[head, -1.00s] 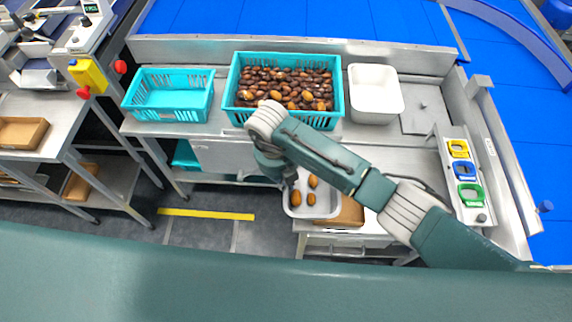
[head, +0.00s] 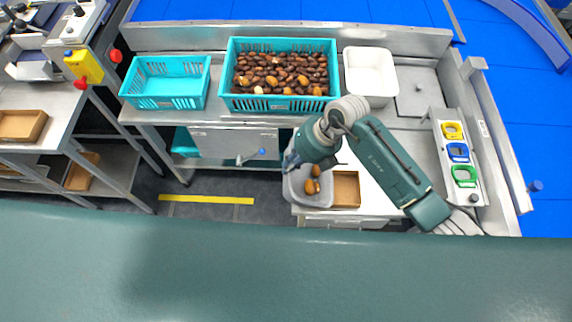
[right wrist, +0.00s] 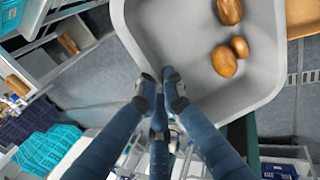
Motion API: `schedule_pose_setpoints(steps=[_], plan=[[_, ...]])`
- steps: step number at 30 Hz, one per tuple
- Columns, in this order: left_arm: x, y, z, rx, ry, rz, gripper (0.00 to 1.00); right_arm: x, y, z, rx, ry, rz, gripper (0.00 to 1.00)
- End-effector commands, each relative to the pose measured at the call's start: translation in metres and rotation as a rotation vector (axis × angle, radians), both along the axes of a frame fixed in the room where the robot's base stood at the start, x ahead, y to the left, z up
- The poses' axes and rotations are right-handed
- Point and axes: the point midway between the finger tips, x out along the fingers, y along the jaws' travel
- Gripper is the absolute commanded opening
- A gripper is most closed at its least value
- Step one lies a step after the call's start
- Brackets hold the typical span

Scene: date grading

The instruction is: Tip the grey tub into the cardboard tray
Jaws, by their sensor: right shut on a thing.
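The grey tub (head: 318,201) is at the near edge of the small bench in the head view, partly behind my right arm. In the right wrist view the tub (right wrist: 185,30) fills the upper middle, with 3 brown dates (right wrist: 224,61) visible on its floor. My right gripper (right wrist: 162,88) is shut on the tub's rim; in the head view the gripper (head: 291,160) is at the tub's far left side. The cardboard tray (head: 346,204) lies just right of the tub, with its visible floor bare. My left gripper is not in view.
A turquoise crate full of dates (head: 232,102) stands on the bench behind, between an empty turquoise crate (head: 165,101) and a white tub (head: 370,89). A rack with yellow, blue and green rings (head: 458,150) is at the right.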

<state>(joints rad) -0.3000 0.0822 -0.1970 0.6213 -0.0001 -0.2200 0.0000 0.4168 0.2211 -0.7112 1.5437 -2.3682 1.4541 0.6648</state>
Motion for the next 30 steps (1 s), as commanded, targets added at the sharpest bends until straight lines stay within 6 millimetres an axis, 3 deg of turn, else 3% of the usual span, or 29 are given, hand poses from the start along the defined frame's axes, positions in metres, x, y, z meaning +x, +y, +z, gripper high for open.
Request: schedule_pose_setpoints(steps=[21,30], plan=[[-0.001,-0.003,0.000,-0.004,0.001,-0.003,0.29,0.001,-0.033,0.022,0.383,0.015,-0.004,0.00],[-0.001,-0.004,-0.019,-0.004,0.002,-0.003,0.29,0.002,-0.046,0.020,0.490,0.017,-0.002,0.00]])
